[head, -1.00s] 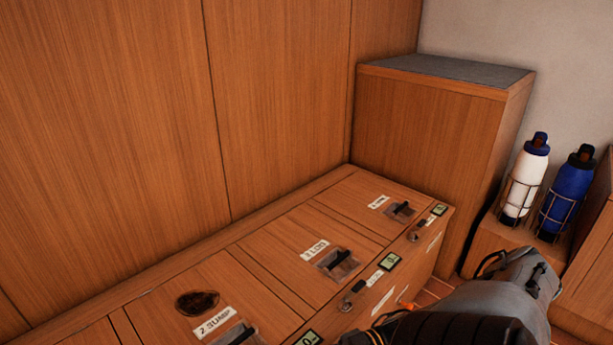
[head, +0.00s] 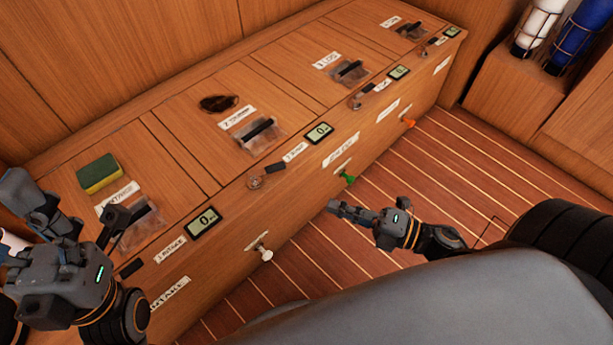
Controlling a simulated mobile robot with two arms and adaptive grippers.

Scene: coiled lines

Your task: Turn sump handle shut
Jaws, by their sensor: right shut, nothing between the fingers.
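The sump hatch has a white label, partly legible as "2 SUMP" (head: 238,117). Beside it is a black bar handle (head: 260,130) across a grey recessed plate, untouched. On the front edge below is a small metal lever with a dark grip (head: 267,175), next to another small label and a display (head: 318,133). My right gripper (head: 334,206) is shut and empty over the floor, in front of the locker and apart from the handle. My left gripper (head: 75,222) is at the lower left, its fingers apart, close to the nearest hatch's plate, which it partly hides.
A green and yellow sponge (head: 99,174) lies on the locker top. A dark oval object (head: 219,103) lies behind the sump label. White (head: 265,254), green (head: 348,179) and orange (head: 409,123) knobs stick out of the front. The striped floor (head: 440,165) is clear.

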